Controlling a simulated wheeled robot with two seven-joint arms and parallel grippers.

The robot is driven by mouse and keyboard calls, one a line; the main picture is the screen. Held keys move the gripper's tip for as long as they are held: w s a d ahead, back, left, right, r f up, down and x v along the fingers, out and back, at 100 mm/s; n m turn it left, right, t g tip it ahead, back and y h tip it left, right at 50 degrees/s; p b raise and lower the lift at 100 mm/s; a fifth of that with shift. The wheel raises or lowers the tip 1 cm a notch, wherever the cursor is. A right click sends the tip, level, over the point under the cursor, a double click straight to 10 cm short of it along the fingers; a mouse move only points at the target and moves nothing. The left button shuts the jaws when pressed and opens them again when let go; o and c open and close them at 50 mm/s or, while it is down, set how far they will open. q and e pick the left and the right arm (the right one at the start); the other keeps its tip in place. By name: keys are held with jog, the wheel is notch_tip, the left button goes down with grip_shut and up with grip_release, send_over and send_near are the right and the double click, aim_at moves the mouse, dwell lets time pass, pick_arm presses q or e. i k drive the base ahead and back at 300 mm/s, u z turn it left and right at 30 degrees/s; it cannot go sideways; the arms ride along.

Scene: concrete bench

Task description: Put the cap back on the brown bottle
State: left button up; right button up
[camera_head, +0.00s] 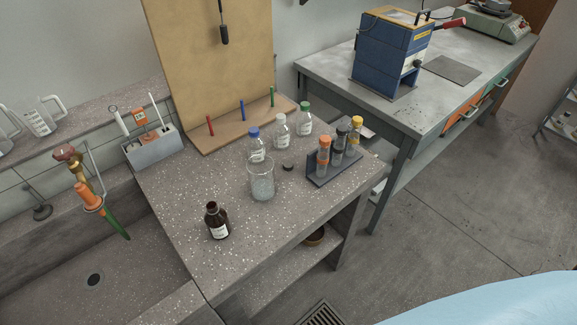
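The brown bottle (217,221) stands upright and uncapped near the front left of the speckled bench (185,205). It has a white label and an open neck. A small dark cap (288,167) lies on the bench top, to the right of the glass beaker and behind the bottle to its right. Neither of my grippers shows in the head view.
A glass beaker (261,181) stands between bottle and cap. Capped clear bottles (280,131) stand behind. A rack of capped tubes (334,167) is at right. A sink (60,285) lies left. The bench front right of the brown bottle is clear.

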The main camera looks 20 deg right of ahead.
aim_at(215, 218)
jog(key=k, duration=0.5)
jog(key=u, duration=3.25)
jog(key=k, duration=1.95)
jog(key=z, duration=1.3)
